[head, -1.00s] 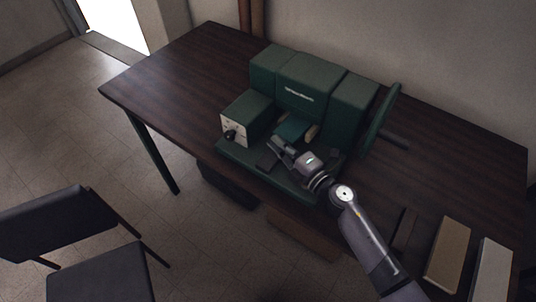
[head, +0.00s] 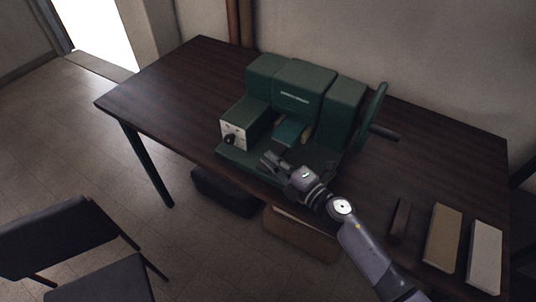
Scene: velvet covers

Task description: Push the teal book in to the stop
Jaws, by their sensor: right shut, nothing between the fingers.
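The teal book (head: 290,132) lies in the dark green machine (head: 304,88), in the recess between the control box on the left and the tall housing behind. Only part of its cover shows, and I cannot tell whether it touches the stop. My right gripper (head: 270,161) is shut and empty over the machine's front plate, in front of the book and apart from it. My left gripper is out of view.
A handwheel (head: 372,117) with a dark handle stands at the machine's right side. A dark brown block (head: 400,219), a tan block (head: 442,238) and a pale block (head: 485,257) lie at the table's right. The table's left part (head: 185,95) is clear.

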